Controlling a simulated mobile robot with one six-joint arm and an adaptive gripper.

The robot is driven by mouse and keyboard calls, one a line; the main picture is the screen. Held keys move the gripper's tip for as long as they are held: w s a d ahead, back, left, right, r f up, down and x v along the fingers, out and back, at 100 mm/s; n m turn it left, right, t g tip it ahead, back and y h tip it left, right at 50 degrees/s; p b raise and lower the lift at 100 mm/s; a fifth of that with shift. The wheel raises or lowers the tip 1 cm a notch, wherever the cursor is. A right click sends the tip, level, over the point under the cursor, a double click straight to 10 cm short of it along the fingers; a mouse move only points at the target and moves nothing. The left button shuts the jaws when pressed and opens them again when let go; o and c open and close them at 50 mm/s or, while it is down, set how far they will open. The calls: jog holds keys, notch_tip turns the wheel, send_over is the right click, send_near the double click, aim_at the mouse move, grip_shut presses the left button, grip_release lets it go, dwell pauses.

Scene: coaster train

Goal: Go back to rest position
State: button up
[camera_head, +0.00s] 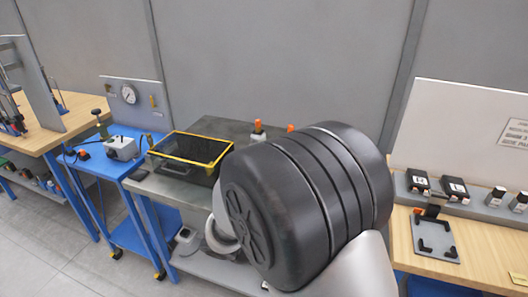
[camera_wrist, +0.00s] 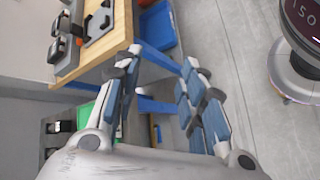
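My gripper (camera_wrist: 162,60) shows in the wrist view with its two fingers spread apart. Nothing is held between them; the grey floor and a blue table leg show through the gap. In the head view my own arm, with a large black joint, fills the centre and right of the picture, and my gripper is hidden or out of frame there.
In the wrist view a wooden-topped bench (camera_wrist: 105,62) lies beyond the left finger. The head view shows a black tray with a yellow rim (camera_head: 188,160), a blue cart (camera_head: 125,180) and a wooden workbench (camera_head: 490,255). Open floor (camera_head: 40,240) lies at lower left.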

jog(key=s+d+r+m+t+y, duration=0.2)
jog(key=s+r+m+t+y, duration=0.2)
jog(key=s+r+m+y, duration=0.3)
jog(key=shift+s+r+y, duration=1.9)
jog(key=shift+s+r, duration=1.5)
jog(key=shift+r, duration=0.05)
dwell(0.8)
